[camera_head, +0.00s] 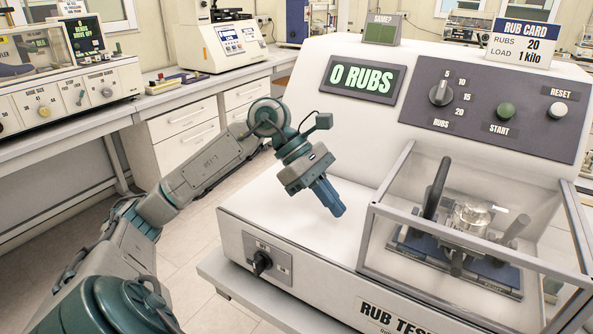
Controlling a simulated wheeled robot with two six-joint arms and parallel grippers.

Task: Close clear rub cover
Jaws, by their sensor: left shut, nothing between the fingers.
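The clear rub cover (480,245), a see-through box with a grey frame, is on the right part of the white rub tester (300,235). Its frame surrounds the rubbing mechanism (470,215), which shows through the clear panels with a dark upright handle. I cannot tell whether the cover is fully seated. My left gripper (332,203) is shut and empty, with blue fingers pointing down and right. It appears over the machine's pale top, left of the cover and apart from it. My right gripper is not in view.
The tester's panel has a "0 RUBS" display (362,79), a rubs dial (440,93), a green start button (505,110) and a reset button (557,110). A dark knob (262,262) is on the front. Benches with instruments stand behind and left. The deck left of the cover is clear.

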